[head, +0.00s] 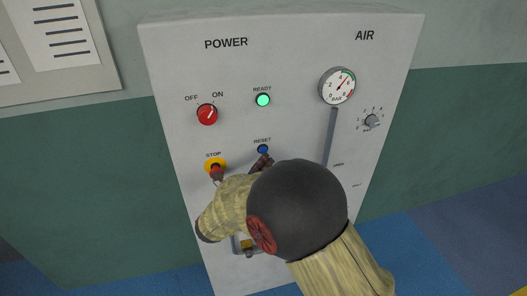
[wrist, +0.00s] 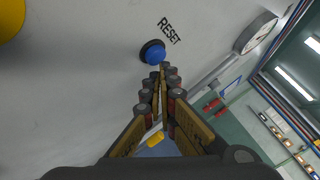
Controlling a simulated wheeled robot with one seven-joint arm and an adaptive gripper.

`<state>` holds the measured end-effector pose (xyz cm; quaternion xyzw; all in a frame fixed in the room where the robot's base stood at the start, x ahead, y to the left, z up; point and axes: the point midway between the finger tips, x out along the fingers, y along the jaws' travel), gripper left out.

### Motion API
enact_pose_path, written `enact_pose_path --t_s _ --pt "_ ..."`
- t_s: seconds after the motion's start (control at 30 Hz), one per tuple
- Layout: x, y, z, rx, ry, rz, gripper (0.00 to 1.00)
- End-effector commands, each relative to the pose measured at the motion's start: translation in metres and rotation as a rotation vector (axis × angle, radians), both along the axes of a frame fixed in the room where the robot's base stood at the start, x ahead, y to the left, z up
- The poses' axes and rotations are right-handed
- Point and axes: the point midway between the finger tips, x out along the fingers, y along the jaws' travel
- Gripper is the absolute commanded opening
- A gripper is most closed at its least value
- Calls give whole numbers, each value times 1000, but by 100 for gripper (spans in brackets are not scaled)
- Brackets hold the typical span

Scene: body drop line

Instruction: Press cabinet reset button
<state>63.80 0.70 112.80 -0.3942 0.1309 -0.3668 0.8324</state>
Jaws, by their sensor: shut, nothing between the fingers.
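The blue reset button (head: 263,149) sits on the cabinet (head: 290,60) front under the word RESET. It also shows in the wrist view (wrist: 154,54) as a blue cap in a dark ring, just beyond my fingertips. My gripper (head: 265,160) is shut and empty, its tips just below the button in the head view. In the wrist view my gripper (wrist: 164,72) points at the panel near the button's lower edge; I cannot tell whether they touch. The ready lamp (head: 263,100) glows green above.
A red stop button on a yellow base (head: 215,165) is close to the left of my gripper. A red power switch (head: 207,114), a pressure gauge (head: 337,86) and a small grey knob (head: 372,121) are higher up. My arm hides the lower panel.

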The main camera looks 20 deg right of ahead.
Motion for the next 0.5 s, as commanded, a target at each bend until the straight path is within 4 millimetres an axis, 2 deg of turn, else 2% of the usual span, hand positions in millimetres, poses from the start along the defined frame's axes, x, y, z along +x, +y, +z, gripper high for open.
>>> enact_pose_path --t_s 0.2,0.5 --pt "-10 0 1 -1 1 1 0" --pt "-11 0 0 0 1 1 0"
